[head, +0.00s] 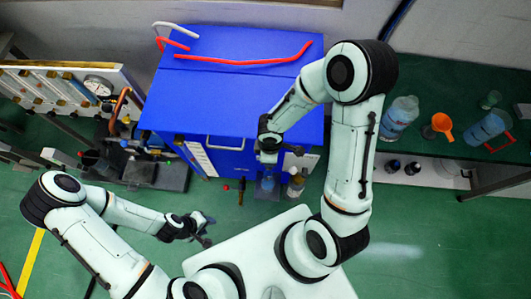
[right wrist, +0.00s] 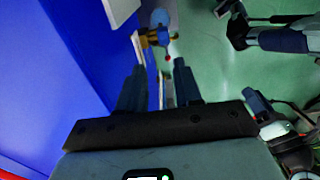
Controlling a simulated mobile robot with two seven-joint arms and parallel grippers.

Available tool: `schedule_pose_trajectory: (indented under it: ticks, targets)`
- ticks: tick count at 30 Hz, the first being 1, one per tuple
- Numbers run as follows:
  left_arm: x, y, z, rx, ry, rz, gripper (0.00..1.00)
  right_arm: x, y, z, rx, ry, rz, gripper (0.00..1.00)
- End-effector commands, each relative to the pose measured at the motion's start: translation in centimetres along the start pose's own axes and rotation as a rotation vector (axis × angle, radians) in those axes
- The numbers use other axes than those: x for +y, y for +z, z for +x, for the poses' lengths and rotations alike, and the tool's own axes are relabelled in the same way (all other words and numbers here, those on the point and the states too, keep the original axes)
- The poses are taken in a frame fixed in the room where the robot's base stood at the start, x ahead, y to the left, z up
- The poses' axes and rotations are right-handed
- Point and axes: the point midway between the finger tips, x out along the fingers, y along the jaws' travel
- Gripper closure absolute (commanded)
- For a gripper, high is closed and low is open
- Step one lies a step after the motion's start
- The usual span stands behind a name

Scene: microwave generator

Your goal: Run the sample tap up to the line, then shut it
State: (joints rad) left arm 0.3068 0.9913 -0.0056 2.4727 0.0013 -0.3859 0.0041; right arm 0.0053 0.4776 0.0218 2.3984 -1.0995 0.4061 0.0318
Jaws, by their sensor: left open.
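A brass fitting (right wrist: 152,39) with a blue round part shows ahead of my right fingers in the right wrist view; it looks like a tap, but I cannot tell if it is open. My right gripper (right wrist: 160,75) is open, its two dark fingers apart at the front of the blue cabinet (head: 240,95). In the head view its fingertips are hard to make out. A small yellow and red fitting (head: 241,190) hangs below the cabinet's front. No fill line can be made out. My left gripper (head: 208,231) is open and empty, in front of the cabinet over the floor.
A small bottle (head: 296,185) stands at the cabinet's front right. A gauge panel (head: 65,88) and dark pump gear (head: 150,170) are at the left. The right bench holds bottles (head: 398,118) and an orange funnel (head: 442,125). Green floor is clear at the lower right.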

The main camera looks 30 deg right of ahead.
Motion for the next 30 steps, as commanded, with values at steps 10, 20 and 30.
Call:
schedule_pose_trajectory:
  ticks: [10, 20, 30]
  targets:
    - [-1.0, 1.4, 1.2, -0.018, -0.006, -0.007, 0.57, -0.6, 0.3, 5.3, -0.008, -0.008, -0.003, 0.66]
    - [-2.7, 3.7, 4.0, -0.046, -0.016, -0.017, 0.57, -0.5, 0.3, 11.7, -0.006, -0.007, -0.002, 0.66]
    - [-3.0, 4.1, 4.5, -0.050, -0.017, -0.018, 0.57, -0.2, 0.1, 13.5, -0.002, -0.003, -0.001, 0.66]
